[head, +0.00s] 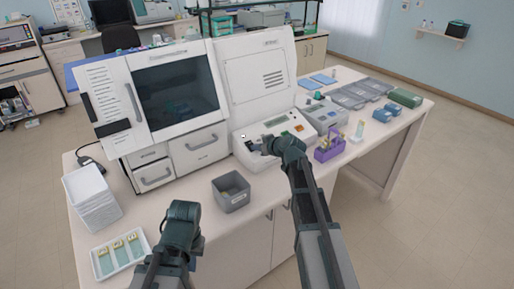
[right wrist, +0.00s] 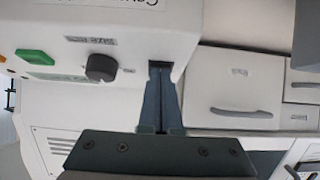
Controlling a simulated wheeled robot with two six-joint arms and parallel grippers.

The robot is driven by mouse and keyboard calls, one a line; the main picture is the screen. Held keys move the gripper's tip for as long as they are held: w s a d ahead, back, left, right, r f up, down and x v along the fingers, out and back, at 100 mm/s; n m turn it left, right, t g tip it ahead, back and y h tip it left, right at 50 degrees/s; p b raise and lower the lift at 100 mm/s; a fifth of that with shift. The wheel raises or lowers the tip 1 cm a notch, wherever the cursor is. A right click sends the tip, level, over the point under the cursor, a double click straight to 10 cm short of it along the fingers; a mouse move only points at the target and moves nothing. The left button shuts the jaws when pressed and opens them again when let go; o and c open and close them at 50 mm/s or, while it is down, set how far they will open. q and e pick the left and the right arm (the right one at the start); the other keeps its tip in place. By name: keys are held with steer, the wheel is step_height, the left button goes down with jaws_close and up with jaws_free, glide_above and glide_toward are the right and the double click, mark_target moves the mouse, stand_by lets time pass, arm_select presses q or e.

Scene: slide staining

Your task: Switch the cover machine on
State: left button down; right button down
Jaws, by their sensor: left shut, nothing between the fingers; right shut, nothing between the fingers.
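The cover machine (head: 282,128) is white, with a tall upright back panel and a low front bearing buttons and a small display. In the right wrist view its front (right wrist: 75,20) appears turned, with part of a printed name, a dark round knob (right wrist: 101,67) and a green button (right wrist: 35,57). My right gripper (head: 256,146) is at the left front part of this machine. Its fingers (right wrist: 160,75) are shut and empty, beside the knob; I cannot tell whether they touch the machine. My left gripper (head: 183,211) is low over the table's front, shut; its fingertips are hard to see.
A white cabinet (head: 205,155) with a dark window and drawers stands left of the machine. A grey bin (head: 231,203) is near the front edge. A purple rack (head: 328,152) and a grey device (head: 323,115) stand to the right. A slide tray (head: 103,274) lies front left.

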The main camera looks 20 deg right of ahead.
arm_select(q)
steer(key=shift+p, duration=0.3)
arm_select(e)
steer(key=shift+r+p, duration=0.75)
steer(key=shift+p, duration=0.05)
arm_select(q)
steer(key=shift+r, duration=0.75)
